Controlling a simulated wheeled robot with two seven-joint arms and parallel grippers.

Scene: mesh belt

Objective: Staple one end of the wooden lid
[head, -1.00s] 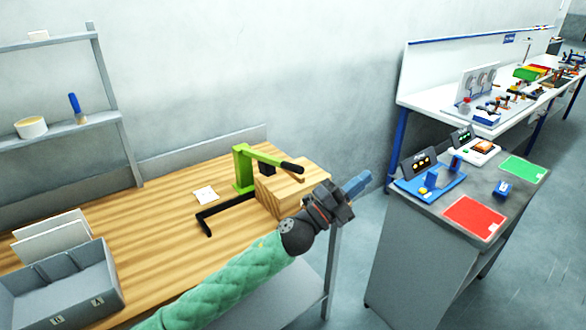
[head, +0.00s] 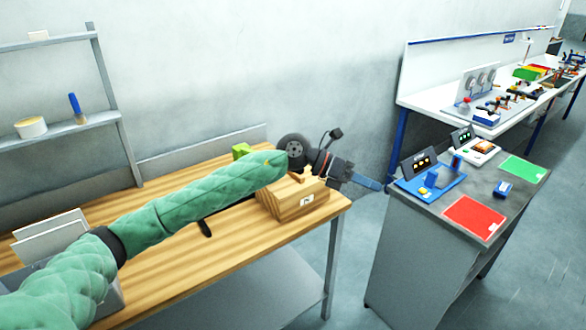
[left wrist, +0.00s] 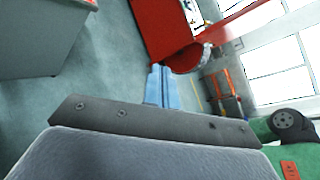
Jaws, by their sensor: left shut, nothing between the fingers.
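A wooden box (head: 298,206) with a small label on its front sits near the right end of the wooden bench (head: 190,268). The lid and most of the box top are hidden behind my left arm. The green stapler (head: 241,150) stands at the box's back left; only a bit of its top and a dark piece of its base show, the rest being covered by my arm. My left gripper (head: 368,184) is above and just right of the box, past the bench's right end, with its blue fingers shut and empty. They also show shut in the left wrist view (left wrist: 163,86). My right gripper is not in view.
A grey stand (head: 430,240) with a red pad (head: 474,216), a green pad (head: 523,169) and blue devices is to the right, across a floor gap. A metal shelf (head: 60,135) stands at the left.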

